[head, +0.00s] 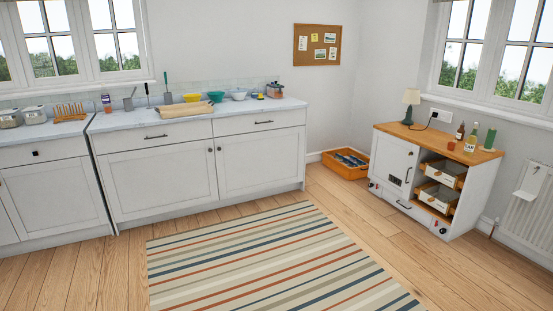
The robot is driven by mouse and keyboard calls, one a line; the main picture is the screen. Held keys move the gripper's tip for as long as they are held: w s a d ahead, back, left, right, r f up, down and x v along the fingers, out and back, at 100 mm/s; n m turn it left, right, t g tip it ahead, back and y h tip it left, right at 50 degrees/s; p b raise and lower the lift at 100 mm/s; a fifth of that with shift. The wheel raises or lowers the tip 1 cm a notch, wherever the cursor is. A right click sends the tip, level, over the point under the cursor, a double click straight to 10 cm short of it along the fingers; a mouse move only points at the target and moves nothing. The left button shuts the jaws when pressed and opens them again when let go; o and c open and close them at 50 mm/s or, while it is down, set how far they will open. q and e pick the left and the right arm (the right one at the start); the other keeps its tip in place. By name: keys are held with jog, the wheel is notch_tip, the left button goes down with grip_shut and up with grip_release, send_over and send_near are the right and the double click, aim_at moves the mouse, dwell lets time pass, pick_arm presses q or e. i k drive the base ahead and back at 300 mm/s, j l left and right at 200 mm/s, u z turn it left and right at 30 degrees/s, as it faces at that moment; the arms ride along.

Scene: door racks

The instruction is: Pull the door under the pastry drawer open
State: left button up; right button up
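White base cabinets run along the back wall, with drawers above doors. The left drawer (60,150) is above another shut door (55,198). I cannot tell which drawer is the pastry drawer. Neither gripper is in view.
A striped rug (270,262) lies before the cabinets on clear wooden floor. An orange crate (345,164) sits in the corner. A small white cabinet (466,218) with a wooden top stands at right. Bowls and utensils stand on the worktop (130,120).

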aim_at(248, 164)
jog(key=i, duration=2.7)
jog(key=i+u, duration=0.1)
jog(key=i, duration=0.7)
jog(key=i+l, duration=0.15)
jog(key=i, duration=0.65)
jog(key=i+l+u, duration=0.15)
jog(key=i, duration=0.7)
jog(key=i+u, duration=0.25)
